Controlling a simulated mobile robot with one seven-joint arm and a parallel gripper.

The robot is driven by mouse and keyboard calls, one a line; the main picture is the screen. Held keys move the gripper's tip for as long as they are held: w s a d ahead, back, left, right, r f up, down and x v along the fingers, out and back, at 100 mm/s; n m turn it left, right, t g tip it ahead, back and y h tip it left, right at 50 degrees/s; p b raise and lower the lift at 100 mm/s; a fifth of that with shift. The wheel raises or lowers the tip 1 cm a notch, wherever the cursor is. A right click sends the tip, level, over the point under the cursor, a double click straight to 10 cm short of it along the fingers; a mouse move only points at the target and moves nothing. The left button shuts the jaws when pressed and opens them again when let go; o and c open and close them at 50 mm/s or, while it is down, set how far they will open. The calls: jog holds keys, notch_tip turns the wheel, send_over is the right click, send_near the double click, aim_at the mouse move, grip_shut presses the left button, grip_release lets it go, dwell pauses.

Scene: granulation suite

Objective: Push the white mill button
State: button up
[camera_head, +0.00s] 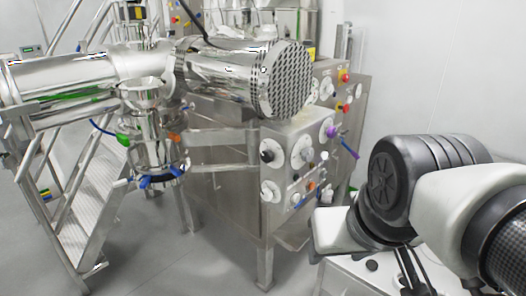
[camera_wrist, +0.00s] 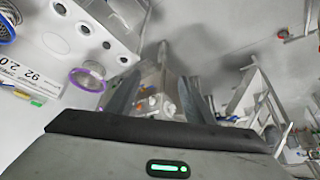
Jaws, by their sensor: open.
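The steel mill cabinet (camera_head: 222,165) stands mid-picture in the head view. Its control panel (camera_head: 281,140) carries round dials, a purple knob and small coloured buttons. In the head view my arm is at the right and my fingers cannot be made out clearly.
A large steel cylinder with a perforated end (camera_head: 285,80) juts out above the panel. A second panel with red and yellow buttons (camera_head: 344,77) stands behind. Metal stairs (camera_head: 85,205) are at the left. Grey floor (camera_head: 190,262) is open in front of the cabinet.

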grip_shut()
dwell(1.7)
